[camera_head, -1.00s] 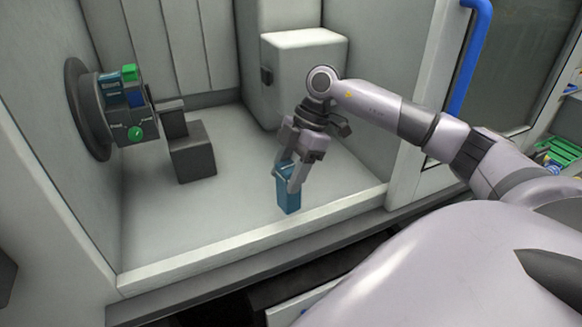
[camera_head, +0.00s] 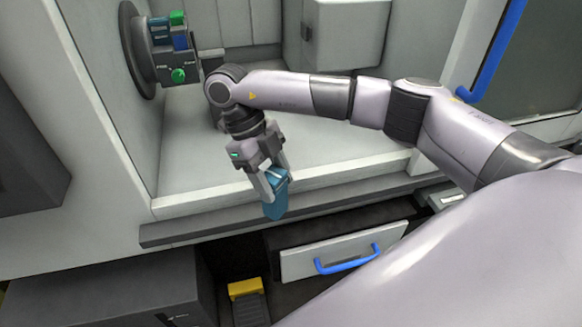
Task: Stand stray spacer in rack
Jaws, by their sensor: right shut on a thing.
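My right gripper (camera_head: 271,181) is shut on a teal block-shaped spacer (camera_head: 275,209). It holds the spacer pointing down, tilted a little, in front of the front ledge of the machine enclosure. The fingers cover the upper sides of the spacer. I cannot make out a rack for spacers in this view. My left gripper is not in view.
A round dark chuck (camera_head: 137,50) with green and blue blocks is on the enclosure's left wall. A white box (camera_head: 345,42) stands at the back. Below the ledge (camera_head: 330,190) are a drawer with a blue handle (camera_head: 347,261) and a yellow-topped pedal (camera_head: 244,288).

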